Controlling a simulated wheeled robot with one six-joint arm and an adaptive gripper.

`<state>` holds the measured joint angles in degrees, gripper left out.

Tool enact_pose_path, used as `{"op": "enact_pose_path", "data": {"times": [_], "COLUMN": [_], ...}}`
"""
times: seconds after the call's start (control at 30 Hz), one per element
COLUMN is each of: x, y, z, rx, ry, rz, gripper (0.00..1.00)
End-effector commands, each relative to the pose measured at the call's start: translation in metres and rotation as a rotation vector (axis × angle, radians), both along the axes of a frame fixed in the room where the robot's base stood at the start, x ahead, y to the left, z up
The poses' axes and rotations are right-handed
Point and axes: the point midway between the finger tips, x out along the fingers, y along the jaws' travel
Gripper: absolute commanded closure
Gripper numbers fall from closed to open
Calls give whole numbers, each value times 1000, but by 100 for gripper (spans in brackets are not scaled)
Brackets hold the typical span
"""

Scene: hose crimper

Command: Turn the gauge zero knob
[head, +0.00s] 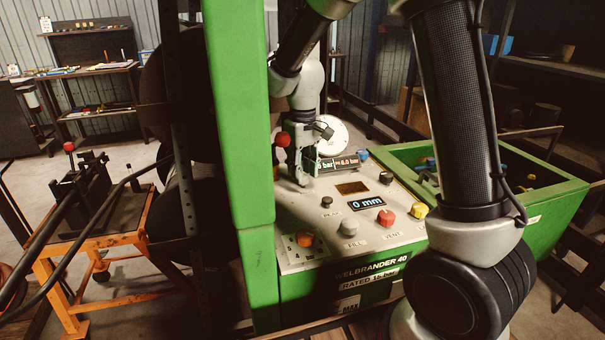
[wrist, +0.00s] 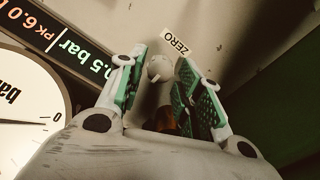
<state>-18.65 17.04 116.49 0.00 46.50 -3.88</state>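The gauge zero knob (wrist: 158,68) is a small pale knob on the panel, below the ZERO label (wrist: 176,43) in the wrist view. My gripper (wrist: 161,60) is open, with a green-padded finger on either side of the knob and visible gaps between. I cannot tell how deep the knob sits between the fingers. In the head view my gripper (head: 301,178) points down at the back left of the crimper panel and hides the knob. The round white gauge (head: 333,136) stands just behind; its dial also shows in the wrist view (wrist: 28,110).
The pressure display (head: 340,163) is close beside my gripper. The panel carries a 0 mm display (head: 368,203), a red button (head: 388,217), a yellow knob (head: 419,210) and an orange knob (head: 305,239). A green post (head: 238,120) rises close on the left.

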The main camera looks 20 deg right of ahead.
Motion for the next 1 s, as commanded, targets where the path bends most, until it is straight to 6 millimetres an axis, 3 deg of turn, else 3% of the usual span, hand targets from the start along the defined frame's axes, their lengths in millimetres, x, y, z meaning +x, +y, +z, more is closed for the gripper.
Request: {"op": "enact_pose_path", "data": {"times": [0.13, 0.4, 0.47, 0.6, 0.8, 1.0], "x": [0, 0, 0, 0, 0, 0], "y": [0, 0, 0, 0, 0, 0], "z": [-13, -15, -15, -15, -15, -15], "rx": [0, 0, 0, 0, 0, 1], "ry": [0, -1, -1, -1, -1, -1], "rz": [0, 0, 0, 0, 40, 289], "gripper": [65, 65, 72, 97, 99, 99]}}
